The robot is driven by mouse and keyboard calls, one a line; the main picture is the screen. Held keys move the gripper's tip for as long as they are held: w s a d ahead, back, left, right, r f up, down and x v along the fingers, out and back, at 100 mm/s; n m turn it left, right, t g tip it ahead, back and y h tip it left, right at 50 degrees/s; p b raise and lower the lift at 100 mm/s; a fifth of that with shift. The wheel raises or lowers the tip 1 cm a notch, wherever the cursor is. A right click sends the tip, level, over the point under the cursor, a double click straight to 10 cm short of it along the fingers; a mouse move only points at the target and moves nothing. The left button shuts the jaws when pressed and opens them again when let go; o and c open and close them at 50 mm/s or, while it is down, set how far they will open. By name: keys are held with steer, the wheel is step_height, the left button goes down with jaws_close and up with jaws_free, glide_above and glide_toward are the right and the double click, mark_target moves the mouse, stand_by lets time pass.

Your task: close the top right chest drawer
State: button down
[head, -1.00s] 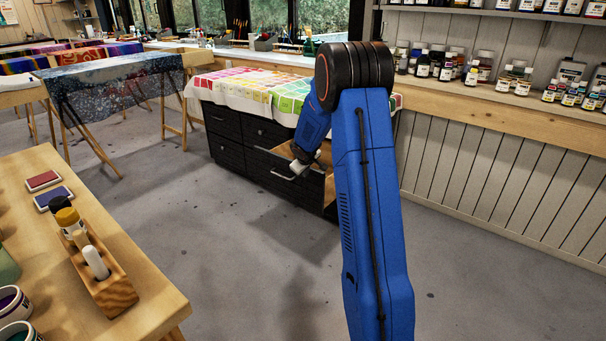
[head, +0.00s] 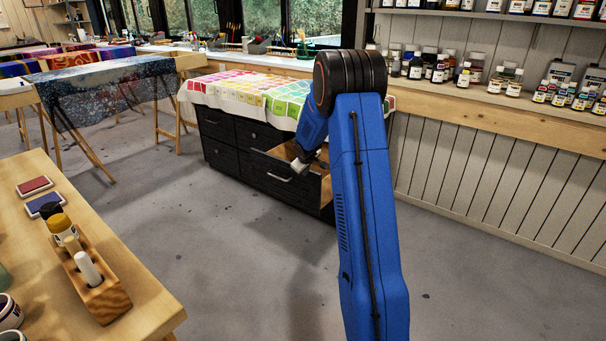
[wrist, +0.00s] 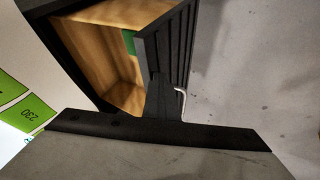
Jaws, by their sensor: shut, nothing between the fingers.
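The chest (head: 222,157) is black, with a cloth of coloured squares over its top. Its top right drawer (head: 290,151) stands open, with its pale wooden inside showing. In the wrist view the drawer's dark ribbed front (wrist: 172,48) and wooden interior (wrist: 108,60) fill the upper part, with a pale metal handle (wrist: 181,102) on the front's outer side. My gripper (head: 299,166) is shut and empty, low at the drawer's front edge. In the wrist view my gripper's dark fingers (wrist: 161,92) overlap the front's near end; I cannot tell whether they touch it.
A wooden workbench (head: 130,275) with a marker holder and ink pads stands at the left. A wall shelf of bottles (head: 500,105) runs behind the chest and to its right. The grey floor (head: 215,260) in front of the chest is clear.

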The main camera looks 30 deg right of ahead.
steer(key=w+d, duration=0.4)
steer(key=d, duration=0.7)
steer(key=w+d, duration=0.4)
steer(key=d, duration=0.7)
steer(key=shift+w+d, duration=0.15)
steer(key=shift+d, duration=0.25)
